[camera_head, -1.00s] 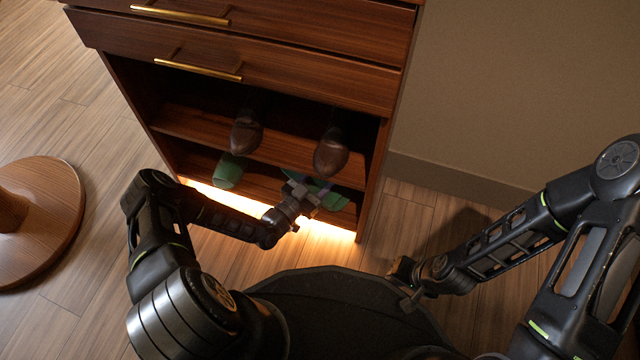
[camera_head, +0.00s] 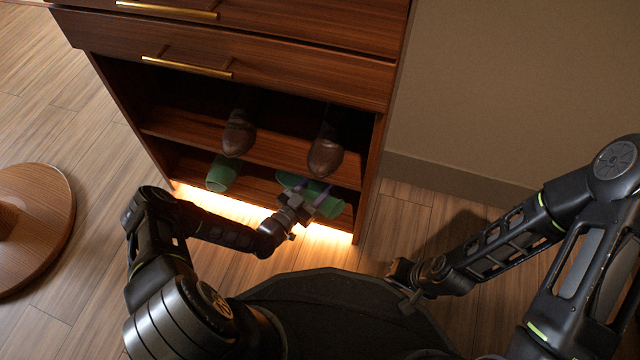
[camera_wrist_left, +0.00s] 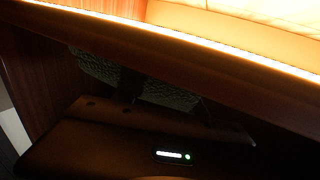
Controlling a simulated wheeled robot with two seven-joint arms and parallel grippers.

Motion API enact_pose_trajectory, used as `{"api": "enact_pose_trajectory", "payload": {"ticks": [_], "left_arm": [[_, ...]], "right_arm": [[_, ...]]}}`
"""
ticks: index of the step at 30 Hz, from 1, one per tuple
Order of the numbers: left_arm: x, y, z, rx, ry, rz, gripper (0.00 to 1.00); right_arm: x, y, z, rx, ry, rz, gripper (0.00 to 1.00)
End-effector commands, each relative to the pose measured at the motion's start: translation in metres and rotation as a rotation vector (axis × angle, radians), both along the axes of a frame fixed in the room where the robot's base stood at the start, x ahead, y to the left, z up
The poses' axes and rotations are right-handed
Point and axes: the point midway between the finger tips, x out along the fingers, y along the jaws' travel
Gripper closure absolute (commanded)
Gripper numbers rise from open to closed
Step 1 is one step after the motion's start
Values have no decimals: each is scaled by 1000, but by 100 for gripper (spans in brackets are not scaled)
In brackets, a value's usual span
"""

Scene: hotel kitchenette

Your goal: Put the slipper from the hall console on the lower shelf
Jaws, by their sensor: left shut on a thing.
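A green slipper (camera_head: 327,206) lies slantwise at the right front of the console's lower shelf (camera_head: 258,190). My left gripper (camera_head: 312,200) is shut on it from the front. In the left wrist view, a dark textured part of the slipper (camera_wrist_left: 165,95) shows between the fingers; that view is dim. I cannot tell whether the slipper rests on the shelf or is held just above it. A matching green slipper (camera_head: 223,174) sits at the left of the lower shelf. My right gripper (camera_head: 408,290) is low, apart from the console; its jaws are unclear.
Two brown shoes, one left (camera_head: 239,134) and one right (camera_head: 325,156), stand on the upper shelf (camera_head: 282,149), close above the slippers. The console's right side panel (camera_head: 370,180) is near my left gripper. A round wooden base (camera_head: 40,225) stands on the floor at left.

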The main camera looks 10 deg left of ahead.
Motion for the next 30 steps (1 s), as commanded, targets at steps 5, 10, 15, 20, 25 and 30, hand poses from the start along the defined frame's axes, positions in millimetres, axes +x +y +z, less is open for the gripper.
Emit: {"api": "enact_pose_trajectory", "payload": {"ticks": [5, 10, 15, 20, 25, 30], "left_arm": [[0, 0, -2, -1, 0, 0, 41], [0, 0, -2, -1, 0, 0, 29], [0, 0, -2, -1, 0, 0, 29], [0, 0, 1, 0, 0, 1, 29], [-16, 8, 3, 1, 2, 0, 29], [-45, 22, 4, 0, 3, 0, 29]], "right_arm": [[0, 0, 0, 0, 0, 0, 100], [0, 0, 0, 0, 1, 0, 100], [0, 0, 0, 0, 1, 0, 100], [0, 0, 0, 0, 1, 0, 100], [-1, 0, 8, -1, 2, 2, 100], [-3, 1, 19, -4, 2, 2, 100]]}}
